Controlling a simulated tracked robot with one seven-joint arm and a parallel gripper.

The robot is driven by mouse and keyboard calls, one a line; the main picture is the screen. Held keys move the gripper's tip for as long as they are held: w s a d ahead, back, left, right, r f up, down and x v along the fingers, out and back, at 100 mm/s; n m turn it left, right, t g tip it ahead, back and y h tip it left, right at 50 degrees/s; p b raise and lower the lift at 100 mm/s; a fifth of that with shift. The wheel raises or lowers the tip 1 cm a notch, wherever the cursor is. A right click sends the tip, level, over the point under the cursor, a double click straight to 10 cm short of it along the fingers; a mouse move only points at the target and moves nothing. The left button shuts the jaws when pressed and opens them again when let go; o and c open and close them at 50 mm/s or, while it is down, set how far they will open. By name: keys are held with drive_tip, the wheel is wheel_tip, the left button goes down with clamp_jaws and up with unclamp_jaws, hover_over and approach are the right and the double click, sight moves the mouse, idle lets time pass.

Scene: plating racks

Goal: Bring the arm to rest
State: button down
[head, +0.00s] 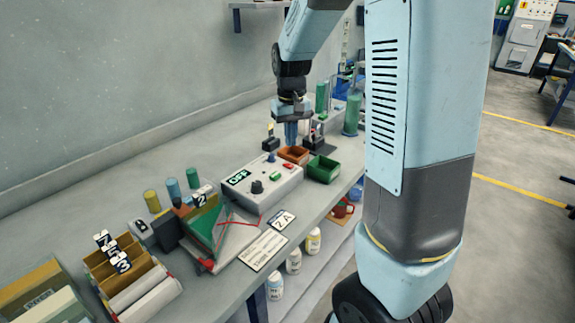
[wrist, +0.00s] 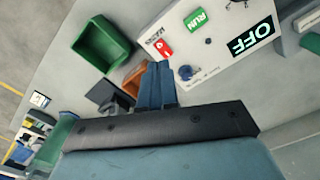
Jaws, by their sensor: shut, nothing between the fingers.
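My gripper (head: 291,134) is shut and empty. In the head view it points down over the grey bench, just behind the orange-brown bin (head: 295,153). In the wrist view its blue fingers (wrist: 158,84) are together, in front of the orange bin (wrist: 135,78) and beside the white control box (wrist: 205,45). I cannot tell its exact height above the bench.
The control box (head: 262,186) with an OFF sign stands left of the gripper. A green bin (head: 323,169) is to the right, near the bench edge. Green cylinders (head: 352,114) stand behind. Racks (head: 125,270) and small coloured cylinders (head: 152,201) fill the near left bench.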

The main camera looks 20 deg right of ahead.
idle(0.3)
drive_tip(key=s+r+t, duration=0.2)
drive_tip(key=s+r, duration=0.4)
drive_tip(key=s, duration=0.6)
drive_tip(key=s+r+t, duration=0.3)
drive_tip(key=s+r, duration=0.4)
drive_tip(key=s, duration=0.5)
drive_tip(key=shift+r+m+t, duration=0.2)
drive_tip(key=shift+m+t, duration=0.1)
drive_tip(key=shift+m, duration=0.1)
drive_tip(key=w+f+m+g, duration=0.2)
drive_tip(key=w+m, duration=0.3)
drive_tip(key=w, duration=0.7)
drive_tip(key=w+f+m+g, duration=0.3)
drive_tip(key=w+m, duration=0.3)
drive_tip(key=w, duration=0.7)
drive_tip(key=shift+w+a+f+g, duration=0.3)
drive_tip(key=shift+a+f, duration=0.15)
drive_tip(key=shift+f, duration=0.2)
